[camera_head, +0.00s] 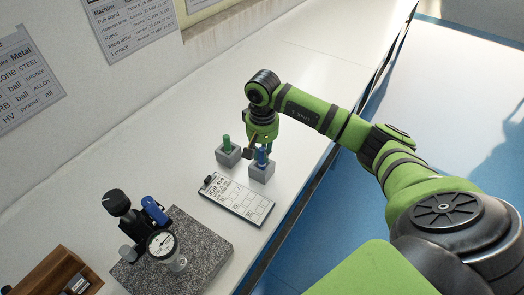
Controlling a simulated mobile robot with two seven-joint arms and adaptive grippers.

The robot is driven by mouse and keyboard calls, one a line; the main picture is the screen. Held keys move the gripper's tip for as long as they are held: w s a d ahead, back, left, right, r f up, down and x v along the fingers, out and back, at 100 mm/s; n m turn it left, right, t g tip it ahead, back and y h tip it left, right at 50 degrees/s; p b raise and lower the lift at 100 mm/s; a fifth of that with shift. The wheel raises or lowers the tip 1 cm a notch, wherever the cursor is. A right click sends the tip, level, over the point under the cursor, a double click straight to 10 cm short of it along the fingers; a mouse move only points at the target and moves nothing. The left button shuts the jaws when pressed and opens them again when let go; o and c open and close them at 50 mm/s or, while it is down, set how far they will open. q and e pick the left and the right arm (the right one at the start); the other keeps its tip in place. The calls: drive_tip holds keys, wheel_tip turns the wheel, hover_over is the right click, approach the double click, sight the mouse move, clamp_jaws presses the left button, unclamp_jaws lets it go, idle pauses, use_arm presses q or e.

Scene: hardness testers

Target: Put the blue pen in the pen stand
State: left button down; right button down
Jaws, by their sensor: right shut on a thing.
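The blue pen (262,157) is upright under my right gripper (259,150), which is shut on its upper part. The pen's lower end meets the top of a small grey block-shaped stand (262,174); I cannot tell how deep it sits in it. A second grey block (228,157) just to the left holds a green pen (227,143) upright. My right arm reaches in from the right, and its gripper points down, partly hiding the blue pen's top. My left gripper is not in view.
A clipboard with a printed sheet (238,199) lies in front of the blocks. A dial gauge (162,243) stands on a granite plate (208,249) at the lower left, near a wooden box (50,272). The white bench (285,88) is clear behind the blocks.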

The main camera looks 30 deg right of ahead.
drive_tip(key=shift+f+b, duration=0.45)
drive_tip(key=shift+f, duration=0.15)
drive_tip(key=c, duration=1.1)
unclamp_jaws()
wheel_tip(320, 180, up, 12)
drive_tip(key=shift+r, duration=0.1)
